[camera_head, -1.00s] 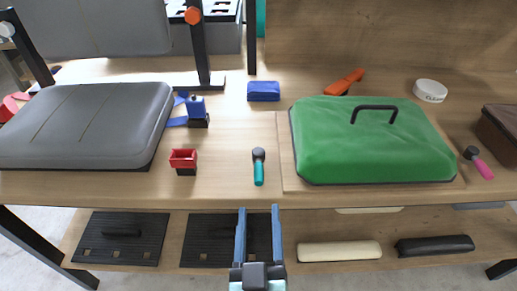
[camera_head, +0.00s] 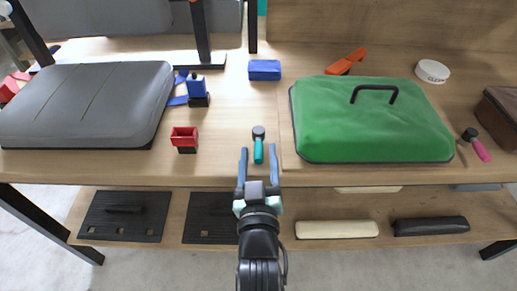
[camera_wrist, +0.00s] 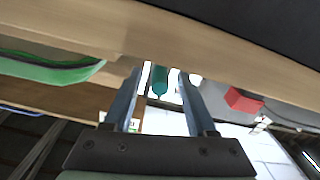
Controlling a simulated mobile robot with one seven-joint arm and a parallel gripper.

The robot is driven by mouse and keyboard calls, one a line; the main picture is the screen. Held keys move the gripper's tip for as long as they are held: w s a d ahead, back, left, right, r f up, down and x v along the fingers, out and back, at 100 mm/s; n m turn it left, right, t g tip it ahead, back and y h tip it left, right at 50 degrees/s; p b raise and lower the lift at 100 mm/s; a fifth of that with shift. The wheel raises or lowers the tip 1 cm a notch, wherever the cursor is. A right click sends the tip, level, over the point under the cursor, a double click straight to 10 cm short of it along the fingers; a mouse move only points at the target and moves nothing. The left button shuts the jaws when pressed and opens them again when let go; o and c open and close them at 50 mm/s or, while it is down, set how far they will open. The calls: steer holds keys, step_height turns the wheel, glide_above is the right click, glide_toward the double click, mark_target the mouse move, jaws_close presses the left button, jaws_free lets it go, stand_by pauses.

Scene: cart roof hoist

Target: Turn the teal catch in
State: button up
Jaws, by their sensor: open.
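The teal catch (camera_head: 258,153) is a short teal handle with a dark round head, at the front edge of the bench, left of the green cover. Its handle points toward me. My gripper (camera_head: 258,149) is open, with one finger on each side of the handle in the head view. In the wrist view the teal handle (camera_wrist: 160,80) shows between the two fingertips (camera_wrist: 159,74), with a gap on both sides. I cannot tell whether the fingers are level with the handle or above it. The catch's dark head is hidden in the wrist view.
A green cover (camera_head: 370,125) with a black handle lies to the right. A red block (camera_head: 184,137) and grey cushion (camera_head: 85,105) are left. A blue block (camera_head: 264,70) is behind. A pink-handled catch (camera_head: 477,145) is far right. Below runs a lower shelf (camera_head: 275,205).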

steer(key=shift+w, duration=1.05)
jaws_close()
stand_by(0.7)
